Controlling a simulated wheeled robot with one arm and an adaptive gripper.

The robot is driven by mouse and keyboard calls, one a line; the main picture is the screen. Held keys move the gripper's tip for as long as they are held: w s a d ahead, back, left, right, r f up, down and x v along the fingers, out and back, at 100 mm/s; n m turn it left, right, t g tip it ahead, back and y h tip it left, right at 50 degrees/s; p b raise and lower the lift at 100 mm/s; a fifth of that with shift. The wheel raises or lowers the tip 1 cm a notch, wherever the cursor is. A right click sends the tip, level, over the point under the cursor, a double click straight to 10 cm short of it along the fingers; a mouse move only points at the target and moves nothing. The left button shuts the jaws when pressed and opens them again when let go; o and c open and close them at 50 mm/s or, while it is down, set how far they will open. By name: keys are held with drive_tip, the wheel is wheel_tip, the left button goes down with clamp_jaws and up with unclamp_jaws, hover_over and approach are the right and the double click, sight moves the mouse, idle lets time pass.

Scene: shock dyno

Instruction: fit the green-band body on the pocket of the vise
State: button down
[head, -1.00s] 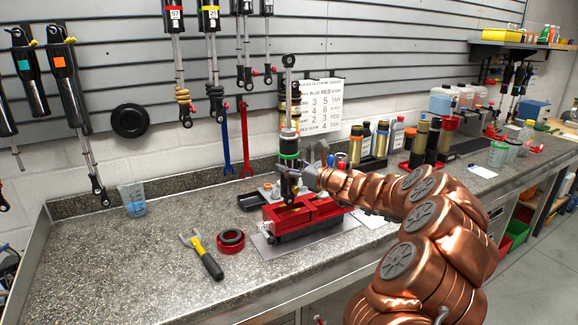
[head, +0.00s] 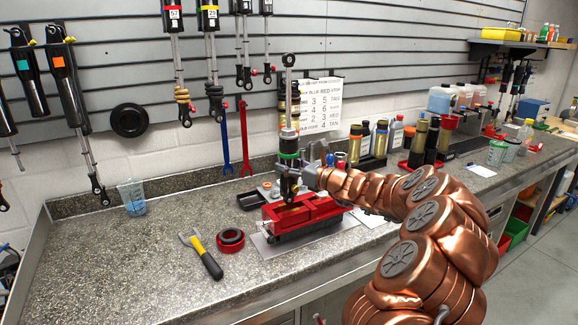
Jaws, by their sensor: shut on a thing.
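The green-band body (head: 289,156) is a dark shock body with a green ring and a shaft with an eyelet rising from its top. It stands upright over the red vise (head: 322,207) on the bench. My gripper (head: 291,171) is shut on the body just below the green band, reaching in from the right. The body's lower end is at the left part of the vise. I cannot tell whether it touches the pocket, which is partly hidden behind it.
A yellow-handled tool (head: 206,257) and a red and black ring (head: 230,240) lie left of the vise. A black tray (head: 250,201) is behind it. A measuring cup (head: 133,197) stands further left. The front left of the bench is clear.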

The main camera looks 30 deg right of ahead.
sight(295, 181)
drive_tip(key=shift+f+b, duration=0.3)
drive_tip(key=shift+f, duration=0.45)
idle(0.9)
drive_tip(key=shift+f+b, duration=0.6)
drive_tip(key=shift+f, duration=0.75)
drive_tip(key=shift+f, duration=0.1)
drive_tip(key=shift+c, duration=1.6)
unclamp_jaws()
drive_tip(key=v, duration=1.2)
